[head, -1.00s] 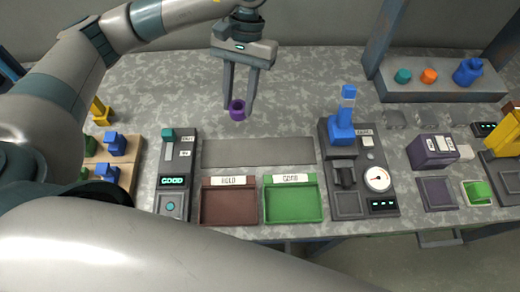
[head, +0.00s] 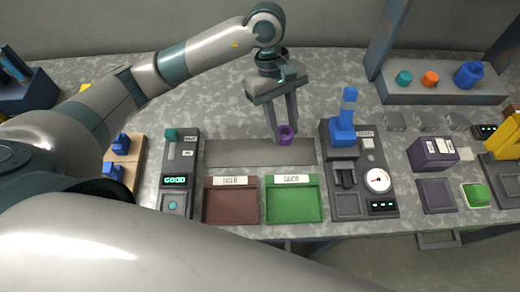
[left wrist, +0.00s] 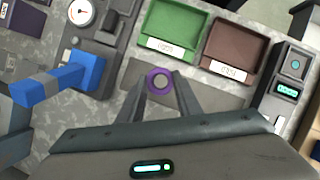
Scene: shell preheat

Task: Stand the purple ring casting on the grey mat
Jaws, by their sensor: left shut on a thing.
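The purple ring casting (head: 286,134) is between the fingertips of my left gripper (head: 283,137), which is shut on it. In the head view it overlaps the right part of the grey mat (head: 235,152), near its far edge. I cannot tell whether it touches the mat or hangs just above. In the left wrist view, the ring (left wrist: 158,79) shows its round opening between the fingers, beside the bare mat (left wrist: 212,94). My right gripper is not in view.
A brown tray (head: 230,206) and a green tray (head: 294,205) lie in front of the mat. A gauge station with a blue part (head: 342,132) stands close right of the gripper. A "GOOD" display device (head: 175,180) stands to the left. The table behind the mat is clear.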

